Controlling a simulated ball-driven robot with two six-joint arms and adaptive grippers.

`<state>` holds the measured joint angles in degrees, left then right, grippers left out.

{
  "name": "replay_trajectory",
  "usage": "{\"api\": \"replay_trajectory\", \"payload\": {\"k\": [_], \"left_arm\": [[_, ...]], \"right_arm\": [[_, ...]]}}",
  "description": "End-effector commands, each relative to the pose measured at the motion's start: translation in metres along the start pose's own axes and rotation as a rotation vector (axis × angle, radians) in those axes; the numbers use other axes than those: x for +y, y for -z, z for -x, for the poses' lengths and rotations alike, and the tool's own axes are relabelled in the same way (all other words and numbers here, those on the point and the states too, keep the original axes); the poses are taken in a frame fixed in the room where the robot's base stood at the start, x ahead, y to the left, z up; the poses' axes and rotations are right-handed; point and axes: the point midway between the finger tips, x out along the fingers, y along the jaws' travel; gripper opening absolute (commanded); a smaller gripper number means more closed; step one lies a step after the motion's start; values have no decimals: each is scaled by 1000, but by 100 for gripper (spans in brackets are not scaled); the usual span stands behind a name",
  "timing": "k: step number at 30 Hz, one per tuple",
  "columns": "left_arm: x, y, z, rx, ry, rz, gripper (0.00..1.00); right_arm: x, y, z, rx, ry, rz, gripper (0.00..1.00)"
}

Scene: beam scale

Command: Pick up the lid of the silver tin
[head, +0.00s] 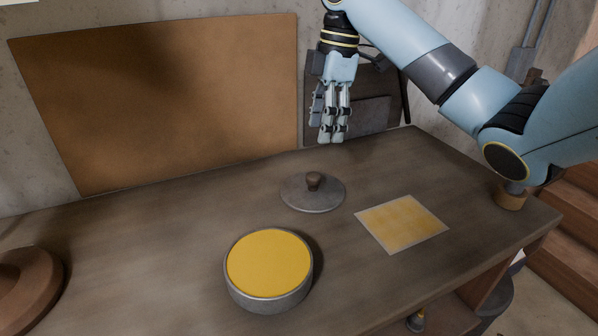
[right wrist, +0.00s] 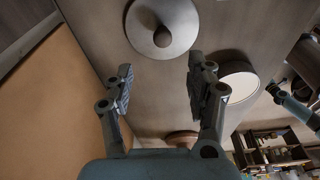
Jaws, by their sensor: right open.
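The lid (head: 299,199) is a round grey disc with a brown knob (head: 313,181), lying flat on the workbench behind the silver tin (head: 267,297). The tin is round, stands upright without its lid, and shows a flat yellow surface inside its rim. My right gripper (head: 331,138) is open and empty, pointing down above the bench behind the lid, apart from it. In the right wrist view, the lid (right wrist: 180,38) lies beyond the fingertips (right wrist: 160,70), and the tin (right wrist: 236,88) is partly hidden behind the right finger. My left gripper is not seen.
A yellow patterned square sheet (head: 402,223) lies on the workbench (head: 150,270) to the right of the lid. A brown round base (head: 28,290) stands at the left. A brown board (head: 170,95) leans on the back wall. The bench around the lid is clear.

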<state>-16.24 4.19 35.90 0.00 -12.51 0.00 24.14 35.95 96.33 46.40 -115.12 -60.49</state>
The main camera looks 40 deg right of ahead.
Motion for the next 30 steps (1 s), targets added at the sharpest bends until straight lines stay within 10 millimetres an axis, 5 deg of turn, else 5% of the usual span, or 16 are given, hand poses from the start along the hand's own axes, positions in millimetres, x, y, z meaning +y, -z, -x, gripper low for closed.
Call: {"api": "replay_trajectory", "payload": {"k": [12, 24, 30], "left_arm": [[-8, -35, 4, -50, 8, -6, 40], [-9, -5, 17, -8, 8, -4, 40], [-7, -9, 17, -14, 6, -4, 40]], "right_arm": [[-1, 0, -53, 0, 2, 0, 56], [-4, 1, -103, 0, 2, -1, 56], [-3, 1, -109, -1, 1, 1, 56]]}}
